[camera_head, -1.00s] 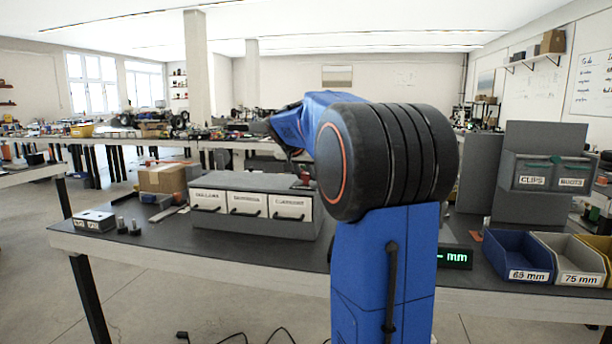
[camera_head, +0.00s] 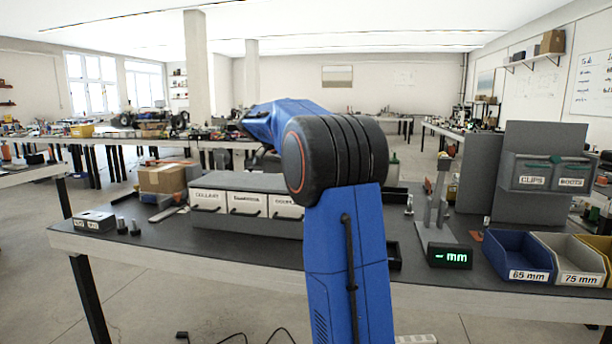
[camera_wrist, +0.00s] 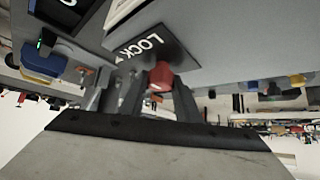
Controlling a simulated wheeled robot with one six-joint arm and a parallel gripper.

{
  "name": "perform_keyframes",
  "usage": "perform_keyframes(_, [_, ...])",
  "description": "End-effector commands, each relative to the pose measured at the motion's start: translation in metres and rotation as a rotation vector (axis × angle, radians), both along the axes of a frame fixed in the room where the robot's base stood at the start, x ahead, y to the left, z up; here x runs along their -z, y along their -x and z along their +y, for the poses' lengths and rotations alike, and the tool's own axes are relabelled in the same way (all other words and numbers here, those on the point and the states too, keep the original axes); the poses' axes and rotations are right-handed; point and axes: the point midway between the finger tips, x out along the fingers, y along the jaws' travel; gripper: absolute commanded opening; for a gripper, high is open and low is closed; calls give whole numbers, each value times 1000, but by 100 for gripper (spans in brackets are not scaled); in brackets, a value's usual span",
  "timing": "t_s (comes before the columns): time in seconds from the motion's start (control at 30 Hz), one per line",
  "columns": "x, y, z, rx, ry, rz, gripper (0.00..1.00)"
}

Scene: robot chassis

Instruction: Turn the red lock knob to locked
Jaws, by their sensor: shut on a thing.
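The red lock knob (camera_wrist: 160,76) shows in the wrist view, between my two fingers, in front of a dark plate marked LOCK (camera_wrist: 146,47). My gripper (camera_wrist: 156,88) is shut on it, with one finger on each side. The knob's pointing direction is hard to read because the fingers cover part of it. In the head view my arm covers the gripper and the knob. A grey drawer cabinet (camera_head: 247,229) with several white labelled fronts stands on the bench, its right end hidden by my arm.
Right of my arm stand a measuring stand with a display (camera_head: 450,257), a blue bin (camera_head: 518,256) marked 65 mm and a bin (camera_head: 572,262) marked 75 mm. Left of the cabinet are a cardboard box (camera_head: 163,178) and a small grey box (camera_head: 94,221). Dark bench top (camera_head: 160,243) lies bare in front.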

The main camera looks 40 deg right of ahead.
Motion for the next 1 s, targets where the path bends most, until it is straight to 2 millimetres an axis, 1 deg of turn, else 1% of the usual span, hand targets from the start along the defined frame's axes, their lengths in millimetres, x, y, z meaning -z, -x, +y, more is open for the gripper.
perform_keyframes(0.5, [1,0,0,18,-2,1,7])
perform_keyframes(0.53, [1,0,1,18,-2,1,34])
perform_keyframes(0.6, [1,0,0,18,-2,1,48])
perform_keyframes(0.87, [0,0,0,18,-1,1,48])
perform_keyframes(1.0, [-4,-1,4,18,-1,1,48])
